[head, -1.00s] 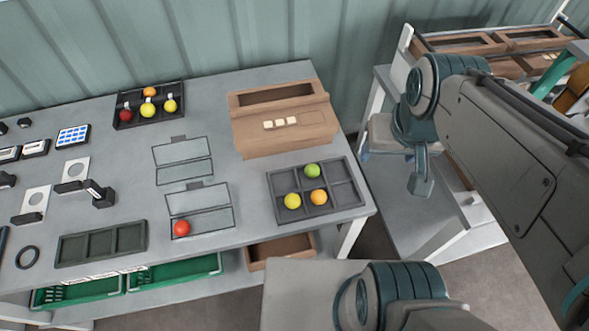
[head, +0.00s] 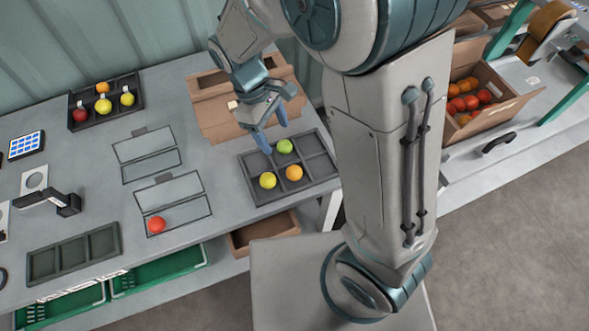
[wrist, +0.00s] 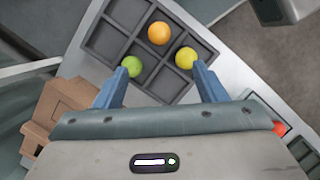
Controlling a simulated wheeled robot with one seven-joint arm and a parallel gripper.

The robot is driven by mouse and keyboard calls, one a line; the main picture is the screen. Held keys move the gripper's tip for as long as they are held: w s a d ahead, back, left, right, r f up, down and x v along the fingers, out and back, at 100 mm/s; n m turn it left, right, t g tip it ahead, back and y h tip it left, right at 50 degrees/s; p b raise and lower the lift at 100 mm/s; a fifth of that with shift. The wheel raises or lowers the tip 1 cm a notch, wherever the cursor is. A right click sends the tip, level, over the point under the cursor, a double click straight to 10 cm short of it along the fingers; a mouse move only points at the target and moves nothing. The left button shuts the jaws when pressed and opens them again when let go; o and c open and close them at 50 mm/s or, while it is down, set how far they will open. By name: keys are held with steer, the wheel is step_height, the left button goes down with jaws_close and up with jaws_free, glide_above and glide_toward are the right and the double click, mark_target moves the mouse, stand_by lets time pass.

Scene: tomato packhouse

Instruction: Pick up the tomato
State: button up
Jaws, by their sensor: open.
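A compartment tray (head: 318,166) at the table's right front holds a green tomato (head: 285,146), a yellow tomato (head: 267,180) and an orange tomato (head: 294,172), each in its own compartment. My gripper (head: 273,128) is open and empty, above the tray's back left side. In the wrist view, its fingertips (wrist: 160,72) are spread, with the green tomato (wrist: 132,65) near the left finger, the yellow tomato (wrist: 185,57) near the right and the orange tomato (wrist: 158,33) beyond. A red tomato (head: 156,224) sits in an outlined area on the table.
A dark rack (head: 90,94) at the back left holds several tagged fruits. An empty dark tray (head: 74,252) lies at the front left. A crate of tomatoes (head: 492,115) is at the right.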

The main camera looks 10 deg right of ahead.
glide_above(293, 169)
steer(key=w+a, duration=0.1)
steer(key=a, duration=0.1)
step_height(293, 169, down, 8)
steer(key=shift+w+f, duration=0.1)
steer(key=shift+f, duration=0.05)
steer(key=shift+d+p+x, duration=0.15)
steer(key=shift+p+x, duration=0.15)
steer(key=shift+x, duration=1.05)
steer(key=shift+d+p+x, duration=0.15)
steer(key=shift+p+x, duration=0.1)
steer(key=shift+x, duration=1.05)
steer(key=c, duration=0.8)
